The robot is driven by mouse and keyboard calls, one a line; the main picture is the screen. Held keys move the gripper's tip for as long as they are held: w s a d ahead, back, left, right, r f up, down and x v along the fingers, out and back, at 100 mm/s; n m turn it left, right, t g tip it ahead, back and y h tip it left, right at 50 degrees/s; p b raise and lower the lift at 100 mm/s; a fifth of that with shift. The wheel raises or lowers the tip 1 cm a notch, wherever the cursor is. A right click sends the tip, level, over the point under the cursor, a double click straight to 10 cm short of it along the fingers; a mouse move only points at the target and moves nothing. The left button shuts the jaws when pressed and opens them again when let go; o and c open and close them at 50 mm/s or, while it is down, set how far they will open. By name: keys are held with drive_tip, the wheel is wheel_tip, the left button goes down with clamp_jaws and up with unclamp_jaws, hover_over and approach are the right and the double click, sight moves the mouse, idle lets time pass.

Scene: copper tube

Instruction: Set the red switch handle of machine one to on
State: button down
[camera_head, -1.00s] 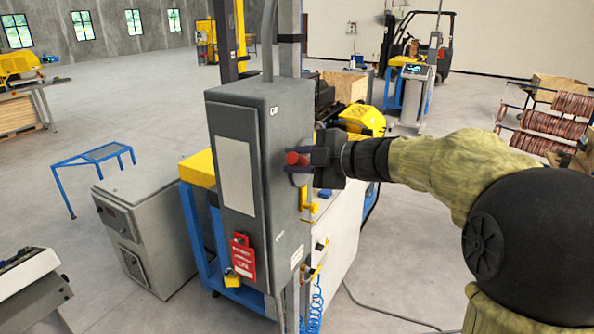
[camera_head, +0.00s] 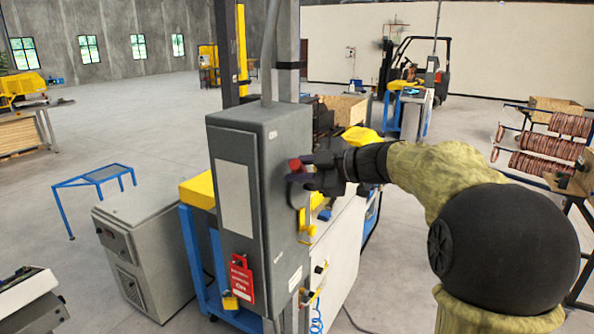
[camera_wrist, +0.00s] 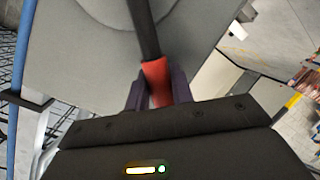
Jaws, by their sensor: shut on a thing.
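The grey switch cabinet (camera_head: 255,180) stands upright in the middle of the head view, with a red lock tag (camera_head: 242,280) low on its front. The red switch handle (camera_head: 296,165) is on its right side. In the wrist view the red grip (camera_wrist: 156,78) hangs at the end of a dark lever (camera_wrist: 143,28) in front of a round plate on the grey panel. My gripper (camera_head: 305,168) is at the handle, its fingers (camera_wrist: 158,95) on both sides of the red grip and shut on it. Part of the handle is hidden by the fingers.
A yellow part (camera_head: 304,222) sits below the handle on the cabinet side. A lower grey cabinet (camera_head: 150,250) stands to the left. Copper coils on a rack (camera_head: 548,145) are at the right. Open floor lies behind.

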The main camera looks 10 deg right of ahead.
drive_tip(key=c, duration=1.2)
unclamp_jaws()
drive_tip(key=shift+d, duration=0.1)
drive_tip(key=shift+c, duration=0.2)
drive_tip(key=b+v, duration=0.6)
drive_tip(key=v, duration=1.1)
drive_tip(key=shift+s+b, duration=0.15)
drive_tip(key=shift+b, duration=0.2)
drive_tip(key=shift+d, duration=0.1)
